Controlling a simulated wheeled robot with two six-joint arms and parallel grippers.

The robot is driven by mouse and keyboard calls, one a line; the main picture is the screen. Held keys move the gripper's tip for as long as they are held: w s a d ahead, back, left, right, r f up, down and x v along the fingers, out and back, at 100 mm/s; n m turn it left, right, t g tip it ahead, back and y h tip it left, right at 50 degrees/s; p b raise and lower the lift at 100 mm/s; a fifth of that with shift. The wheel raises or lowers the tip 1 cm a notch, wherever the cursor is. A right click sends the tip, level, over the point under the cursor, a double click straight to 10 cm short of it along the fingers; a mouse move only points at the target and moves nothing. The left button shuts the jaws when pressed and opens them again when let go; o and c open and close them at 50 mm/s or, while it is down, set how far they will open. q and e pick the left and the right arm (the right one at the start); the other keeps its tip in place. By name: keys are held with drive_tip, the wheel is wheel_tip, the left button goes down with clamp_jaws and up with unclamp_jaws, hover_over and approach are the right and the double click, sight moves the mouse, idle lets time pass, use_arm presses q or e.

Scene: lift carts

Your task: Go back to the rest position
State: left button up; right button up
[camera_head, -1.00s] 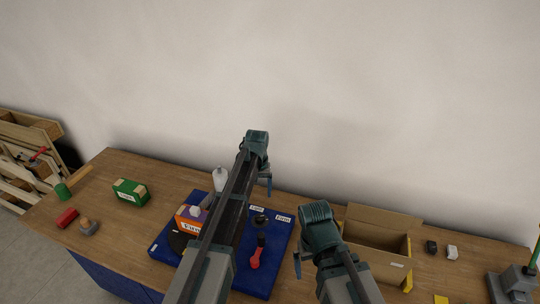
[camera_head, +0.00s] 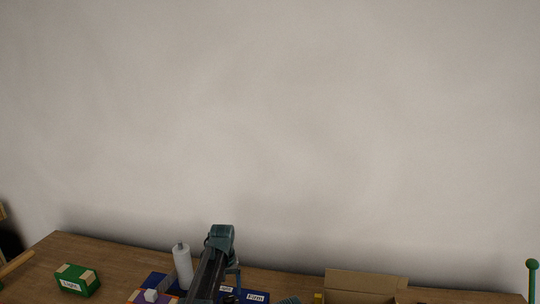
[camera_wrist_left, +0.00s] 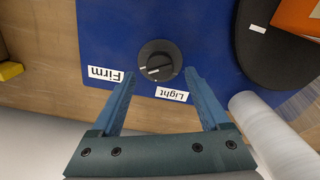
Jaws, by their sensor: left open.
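My left gripper (camera_wrist_left: 159,77) is open and empty in the left wrist view. Its blue fingers stand apart on either side of a black dial (camera_wrist_left: 158,60) on a blue board (camera_wrist_left: 110,25), with the labels "Firm" and "Light" beside it. I cannot tell whether the fingers touch the board. In the head view my left arm reaches in from the bottom, and part of the left gripper (camera_head: 237,277) shows beside its wrist. Of my right arm only a small teal piece shows at the bottom edge; its gripper is out of frame.
A white bottle (camera_head: 183,267) stands close left of my left arm. A green box (camera_head: 77,281) sits at the left on the wooden table (camera_head: 120,263). An open cardboard box (camera_head: 362,284) is at the right. A plain wall rises behind.

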sight(228, 297)
use_arm(q)
drive_tip(key=shift+f+b, duration=1)
drive_tip(key=shift+f, duration=0.55)
use_arm(e)
drive_tip(key=shift+f, duration=1.55)
use_arm(q)
drive_tip(key=shift+r, duration=0.15)
use_arm(e)
drive_tip(key=shift+r, duration=0.1)
